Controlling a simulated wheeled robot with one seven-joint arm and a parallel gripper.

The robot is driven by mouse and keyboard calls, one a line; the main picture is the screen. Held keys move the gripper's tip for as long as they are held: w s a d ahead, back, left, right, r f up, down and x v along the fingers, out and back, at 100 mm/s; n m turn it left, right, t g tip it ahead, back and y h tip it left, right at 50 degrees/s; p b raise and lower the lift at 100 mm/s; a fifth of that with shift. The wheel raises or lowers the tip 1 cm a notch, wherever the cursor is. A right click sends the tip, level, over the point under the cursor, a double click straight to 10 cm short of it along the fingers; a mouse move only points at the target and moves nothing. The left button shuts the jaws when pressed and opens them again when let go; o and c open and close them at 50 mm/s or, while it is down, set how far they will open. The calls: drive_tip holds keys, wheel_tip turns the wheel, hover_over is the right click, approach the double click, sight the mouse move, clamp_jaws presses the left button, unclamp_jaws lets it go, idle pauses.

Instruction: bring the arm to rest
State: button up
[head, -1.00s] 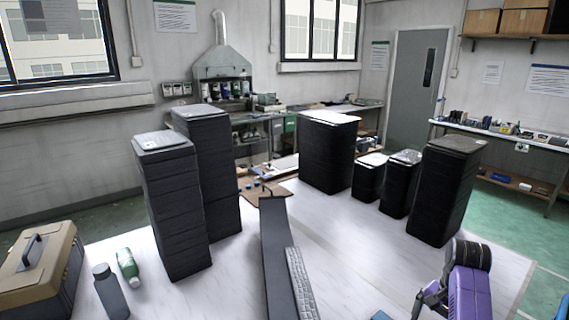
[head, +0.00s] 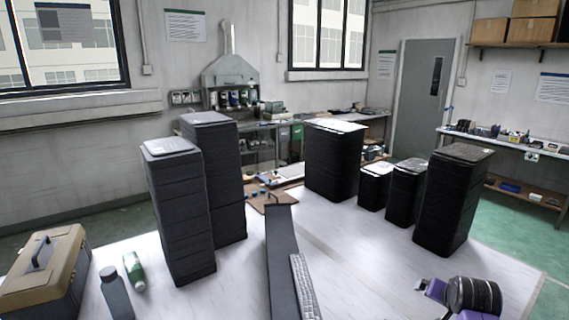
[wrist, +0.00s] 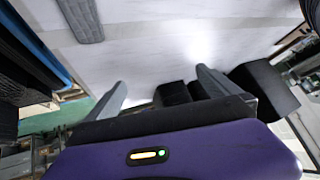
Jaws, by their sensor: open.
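My gripper (wrist: 162,92) shows in the wrist view with its two grey fingers spread apart and nothing between them. Its purple body with a small lit strip fills the bottom of that view. Past the fingertips lies the pale table surface, with dark stacks behind the right finger. In the head view, a purple and black part of my arm shows at the bottom right, cut off by the lower edge. I cannot make out the fingers there.
Tall black stacks (head: 178,215) stand on the left of the white table (head: 375,270), more black stacks (head: 450,200) on the right. Bare table lies centre right.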

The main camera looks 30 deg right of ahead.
drive_tip(key=s+a+r+n+t+b, duration=0.15)
drive_tip(key=a+n+t, duration=0.3)
drive_tip(key=a, duration=0.85)
drive_tip(key=s+a+r+n+t, duration=0.1)
drive_tip(key=s+a+n+t, duration=0.3)
drive_tip(key=a, duration=1)
drive_tip(key=s+a+r+n+t+y+b, duration=0.2)
drive_tip(key=s+a+r+n+t+y, duration=0.15)
drive_tip(key=s+a, duration=0.85)
drive_tip(key=s+a+f+n+g+y, duration=0.1)
drive_tip(key=s+a+f+g+y, duration=0.1)
drive_tip(key=s+a, duration=0.5)
drive_tip(key=shift+a+f+n+y, duration=0.2)
drive_tip(key=shift+n+y, duration=0.2)
drive_tip(key=shift+y, duration=0.25)
